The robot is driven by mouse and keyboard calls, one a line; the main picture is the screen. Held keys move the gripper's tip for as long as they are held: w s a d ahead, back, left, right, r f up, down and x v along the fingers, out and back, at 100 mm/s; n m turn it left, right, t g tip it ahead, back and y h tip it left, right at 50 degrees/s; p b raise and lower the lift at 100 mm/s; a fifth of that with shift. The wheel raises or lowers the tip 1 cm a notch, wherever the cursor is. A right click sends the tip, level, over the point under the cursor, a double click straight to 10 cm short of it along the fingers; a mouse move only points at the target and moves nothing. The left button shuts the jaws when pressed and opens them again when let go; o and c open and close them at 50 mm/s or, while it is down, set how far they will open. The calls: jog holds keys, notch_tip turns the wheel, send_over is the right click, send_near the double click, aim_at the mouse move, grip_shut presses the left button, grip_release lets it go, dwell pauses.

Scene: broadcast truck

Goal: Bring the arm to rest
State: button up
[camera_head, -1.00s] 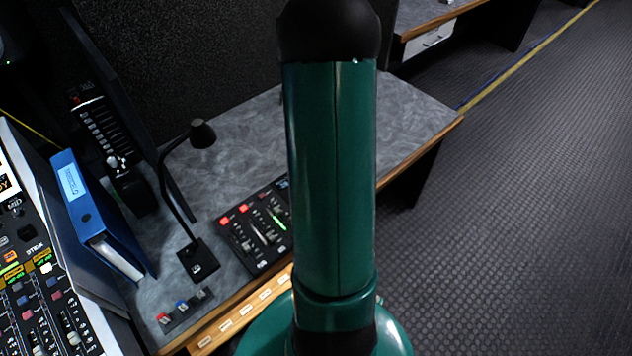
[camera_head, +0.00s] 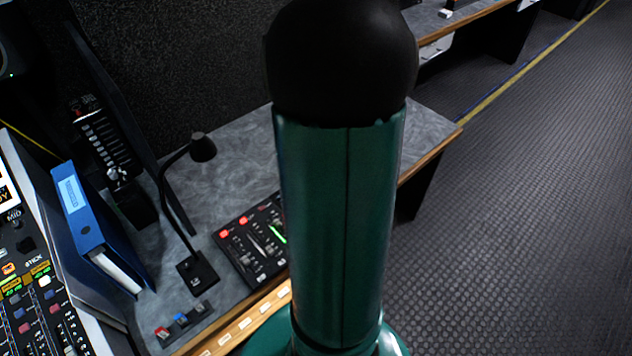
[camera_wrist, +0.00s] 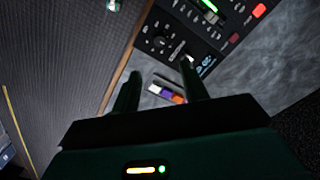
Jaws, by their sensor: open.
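My green arm with its black joint stands upright in the middle of the head view and hides part of the desk. My gripper (camera_wrist: 160,88) shows in the wrist view, its two dark fingers apart with nothing held between them. The fingers appear clear of the desk, though the exact gap cannot be told. The gripper is not visible in the head view.
The grey desk (camera_head: 240,160) holds a gooseneck lamp or microphone (camera_head: 202,148), a fader panel (camera_head: 252,240), a blue binder (camera_head: 95,225) and a mixing console (camera_head: 40,300) at left. Open carpeted floor (camera_head: 520,200) lies to the right.

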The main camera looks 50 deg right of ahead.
dwell(0.3)
jog(key=w+a+r+n+t+h, duration=0.1)
jog(key=w+a+r+n+t, duration=0.35)
jog(key=a+r, duration=1)
jog(key=s+a+r+n, duration=0.1)
jog(key=a+r+n, duration=0.2)
jog(key=a, duration=0.5)
jog(key=s+a+r+n+t+y, duration=0.1)
jog(key=s+a+r+n, duration=0.1)
jog(key=a, duration=0.6)
jog(key=shift+r+n, duration=0.55)
jog(key=shift+n, duration=0.5)
jog(key=shift+w, duration=0.1)
jog(key=shift+c, duration=0.4)
